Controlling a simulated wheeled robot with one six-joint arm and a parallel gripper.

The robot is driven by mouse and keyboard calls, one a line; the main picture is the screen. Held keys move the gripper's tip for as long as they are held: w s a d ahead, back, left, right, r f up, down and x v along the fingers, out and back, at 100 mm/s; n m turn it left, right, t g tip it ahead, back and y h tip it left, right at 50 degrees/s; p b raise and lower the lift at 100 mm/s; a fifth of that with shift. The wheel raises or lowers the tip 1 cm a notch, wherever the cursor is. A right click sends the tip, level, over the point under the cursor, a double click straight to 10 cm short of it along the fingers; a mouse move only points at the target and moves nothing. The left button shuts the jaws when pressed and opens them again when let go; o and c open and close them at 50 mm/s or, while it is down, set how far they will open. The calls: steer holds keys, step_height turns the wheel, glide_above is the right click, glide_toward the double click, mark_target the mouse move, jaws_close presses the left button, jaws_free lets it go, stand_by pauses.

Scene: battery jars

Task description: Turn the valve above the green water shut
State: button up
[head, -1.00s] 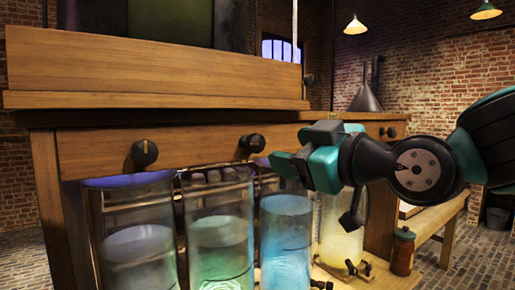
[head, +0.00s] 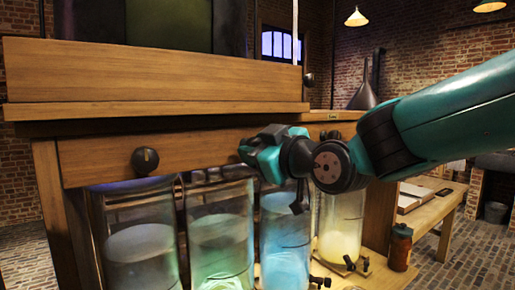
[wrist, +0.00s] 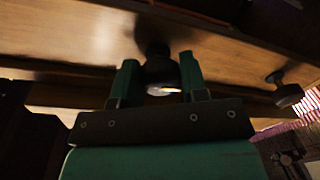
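The jar of green water (head: 222,240) is the second glass jar from the left under the wooden beam. My gripper (head: 256,147) is at the front of the beam, above and slightly right of this jar, where it covers the dark valve knob in the head view. In the wrist view the valve knob (wrist: 160,72) is between the two green fingers of my gripper (wrist: 160,82). The fingers are apart, one on each side of the knob, and look open. Whether either finger touches the knob is unclear.
Another dark knob (head: 145,160) is on the beam to the left. Jars of grey (head: 140,250), blue (head: 285,245) and yellow (head: 341,225) liquid stand alongside. A brown bottle (head: 400,247) stands at the right, near a wooden bench (head: 425,215).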

steer(key=c, duration=0.4)
steer(key=shift+o, duration=0.2)
steer(key=m+b, duration=0.3)
steer(key=shift+f+m+b, duration=0.25)
steer(key=shift+m+b, duration=0.05)
steer(key=shift+m, duration=0.1)
steer(key=m+b, duration=0.3)
steer(key=m, duration=0.1)
steer(key=shift+a+m+t, duration=0.1)
steer(key=shift+m+t, duration=0.2)
steer(key=m+b, duration=0.3)
steer(key=m, duration=0.2)
steer(key=shift+s+m+t, duration=0.1)
steer(key=shift+m+t, duration=0.2)
steer(key=shift+m, duration=0.1)
steer(key=shift+a+r+m+h+b, duration=0.1)
steer(key=shift+m+h+b, duration=0.1)
steer(key=shift+m+b, duration=0.7)
steer(key=shift+r+m+h+b, duration=0.1)
steer(key=shift+m+h+b, duration=0.15)
steer(key=shift+m, duration=1.15)
steer(key=shift+t, duration=0.3)
